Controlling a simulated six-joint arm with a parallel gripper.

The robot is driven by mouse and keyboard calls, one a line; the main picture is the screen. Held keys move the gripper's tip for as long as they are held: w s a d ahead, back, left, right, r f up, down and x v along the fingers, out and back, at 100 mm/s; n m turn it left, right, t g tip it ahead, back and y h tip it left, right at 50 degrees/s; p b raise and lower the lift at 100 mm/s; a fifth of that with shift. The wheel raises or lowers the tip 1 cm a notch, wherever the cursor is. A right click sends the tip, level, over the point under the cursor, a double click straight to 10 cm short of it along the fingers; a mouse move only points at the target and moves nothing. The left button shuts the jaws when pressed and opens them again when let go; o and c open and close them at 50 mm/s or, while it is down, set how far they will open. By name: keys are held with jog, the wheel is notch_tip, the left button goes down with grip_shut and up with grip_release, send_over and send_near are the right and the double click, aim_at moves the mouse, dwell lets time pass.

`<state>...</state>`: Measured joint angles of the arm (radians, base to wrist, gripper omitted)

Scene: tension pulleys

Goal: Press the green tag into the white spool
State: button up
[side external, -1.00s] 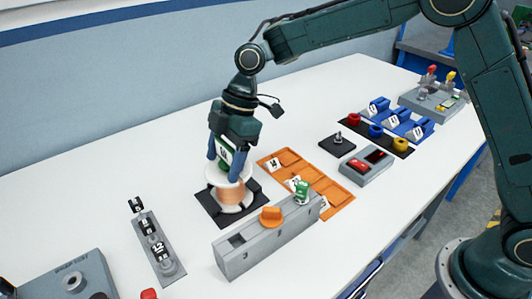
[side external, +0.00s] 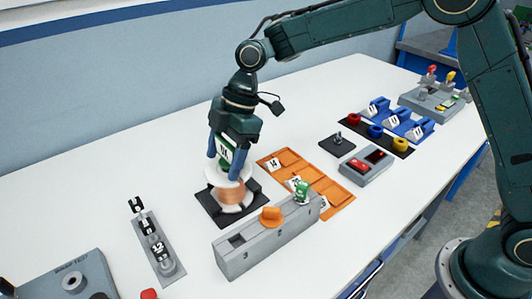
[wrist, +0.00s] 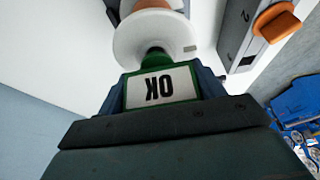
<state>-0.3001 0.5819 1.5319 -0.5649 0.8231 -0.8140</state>
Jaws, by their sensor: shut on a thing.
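The white spool (side external: 229,187) with a copper-coloured winding stands on a black base plate (side external: 208,203) in the side view. Its white flange (wrist: 157,42) also shows in the wrist view. My gripper (side external: 231,165) is right above the spool and shut on the green tag (side external: 224,149). The tag has a white label reading "OK", upside down in the wrist view (wrist: 160,88). Its green lower end (wrist: 154,58) meets the middle of the spool's flange. How deep it sits in the spool cannot be told.
A grey block (side external: 255,246) with an orange knob (side external: 271,216) and a green piece (side external: 302,192) stands just in front of the spool. An orange tray (side external: 335,192) lies to the right.

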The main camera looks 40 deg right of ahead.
jog(key=shift+f, duration=0.4)
dwell(2.4)
jog(key=shift+r, duration=0.4)
dwell(2.6)
dwell(0.5)
jog(key=o, duration=1)
jog(key=shift+r, duration=3.2)
